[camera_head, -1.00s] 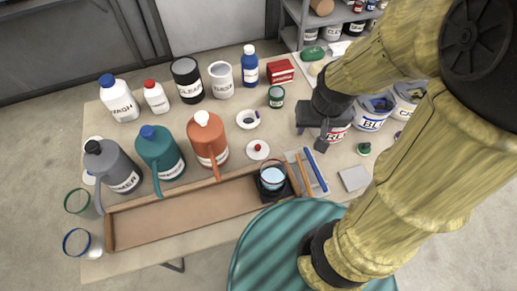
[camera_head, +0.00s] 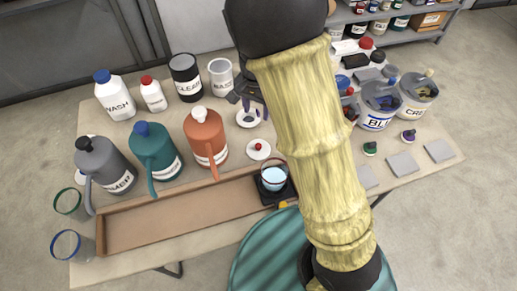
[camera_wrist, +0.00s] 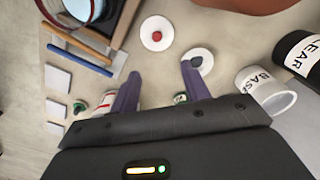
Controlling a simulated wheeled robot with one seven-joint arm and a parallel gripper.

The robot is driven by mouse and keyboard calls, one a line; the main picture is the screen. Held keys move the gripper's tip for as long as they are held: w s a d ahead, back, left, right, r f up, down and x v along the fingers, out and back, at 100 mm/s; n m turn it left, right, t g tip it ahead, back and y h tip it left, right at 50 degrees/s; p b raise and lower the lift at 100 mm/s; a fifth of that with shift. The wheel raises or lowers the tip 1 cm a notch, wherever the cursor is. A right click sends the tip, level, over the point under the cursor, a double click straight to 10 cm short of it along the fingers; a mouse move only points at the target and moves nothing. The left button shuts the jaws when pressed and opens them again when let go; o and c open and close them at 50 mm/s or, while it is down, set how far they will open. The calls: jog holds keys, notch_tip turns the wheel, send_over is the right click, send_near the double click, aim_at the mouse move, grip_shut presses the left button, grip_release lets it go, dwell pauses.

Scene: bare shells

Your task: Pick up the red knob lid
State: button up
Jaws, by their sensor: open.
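The red knob lid (camera_head: 259,149) is a white disc with a small red knob, lying flat on the table between the orange jug and the small pot. It also shows in the wrist view (camera_wrist: 157,33), beyond my fingertips and roughly centred between them. My gripper (camera_wrist: 160,72) is open and empty, with its two purple fingers apart. In the head view my gripper (camera_head: 246,97) is partly hidden by my arm, and appears above and behind the lid. A second white lid with a dark knob (camera_wrist: 202,60) lies by the right finger in the wrist view.
The orange jug (camera_head: 205,140) stands left of the lid. White BASE (camera_head: 221,76) and black CLEAR (camera_head: 185,77) cans stand behind.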

send_over(259, 145)
jog(key=f, duration=1.2)
jog(key=shift+w+a+f, duration=0.15)
jog(key=shift+a, duration=0.2)
jog(key=shift+s+d+f, duration=0.1)
jog(key=shift+f, duration=1.2)
jog(key=shift+s+d+f, duration=0.1)
jog(key=shift+f, duration=1.2)
grip_shut()
